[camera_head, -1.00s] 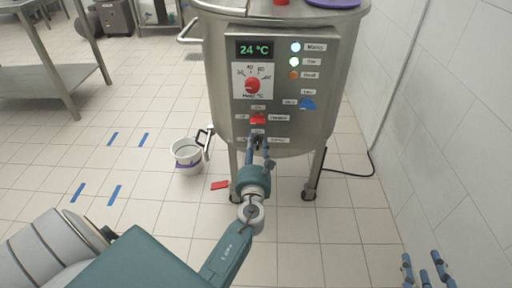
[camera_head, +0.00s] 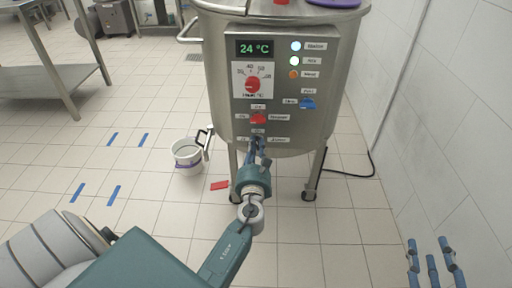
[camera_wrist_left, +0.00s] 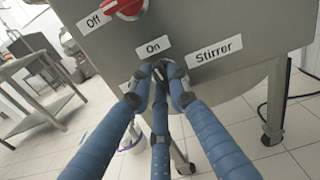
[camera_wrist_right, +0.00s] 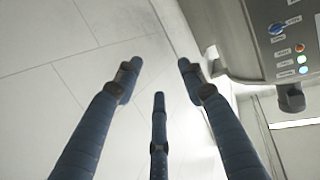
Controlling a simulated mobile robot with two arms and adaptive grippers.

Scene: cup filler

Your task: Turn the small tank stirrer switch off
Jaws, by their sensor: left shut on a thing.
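The steel tank (camera_head: 222,90) stands ahead with a control panel (camera_head: 325,75) on its front. My left gripper (camera_head: 259,147) is at the panel's lower edge, beside the Stirrer label (camera_wrist_left: 213,48) and just below an On label (camera_wrist_left: 153,47). Its fingers are shut on the stirrer switch, which they almost wholly hide, so I cannot tell which way it points. A red knob (camera_head: 258,118) sits just above, and it also shows at the top of the left wrist view (camera_wrist_left: 128,8). My right gripper (camera_head: 430,248) is open and empty, low at the right near the wall.
The panel also has a red heat dial (camera_head: 253,84), a blue knob (camera_head: 307,103) and lit lamps (camera_head: 295,46). A white bucket (camera_head: 187,154) and a red object (camera_head: 219,185) are on the floor left of the tank. A white tiled wall (camera_head: 440,110) stands close on the right.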

